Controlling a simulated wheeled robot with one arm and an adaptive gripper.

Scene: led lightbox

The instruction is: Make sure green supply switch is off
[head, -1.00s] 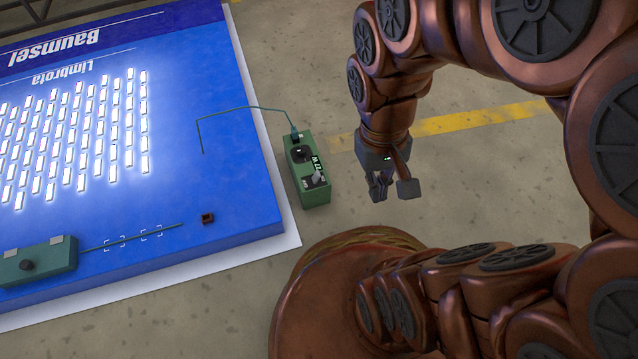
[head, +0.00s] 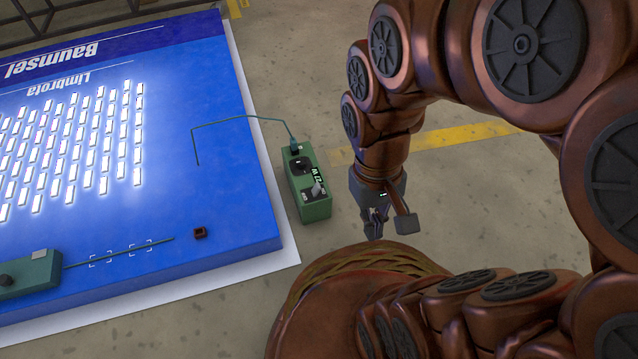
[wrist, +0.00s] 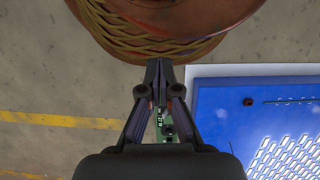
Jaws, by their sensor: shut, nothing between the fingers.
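The green supply box (head: 309,184) stands on the floor just off the right edge of the blue lightbox panel. Its top carries a grey switch lever (head: 317,189) near the front end and a black knob (head: 300,163) behind it. I cannot tell the switch position for sure. A cable runs from its back end to the panel. My gripper (head: 375,232) is shut and empty, right of the box and apart from it. In the wrist view the gripper (wrist: 158,70) points at my base, and part of the green supply box (wrist: 166,128) shows between the finger linkages.
The blue lightbox panel (head: 225,215) has many lit white LEDs. A second green box (head: 30,275) with a dark knob sits at its front left, and a small brown block (head: 200,233) near its right corner.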

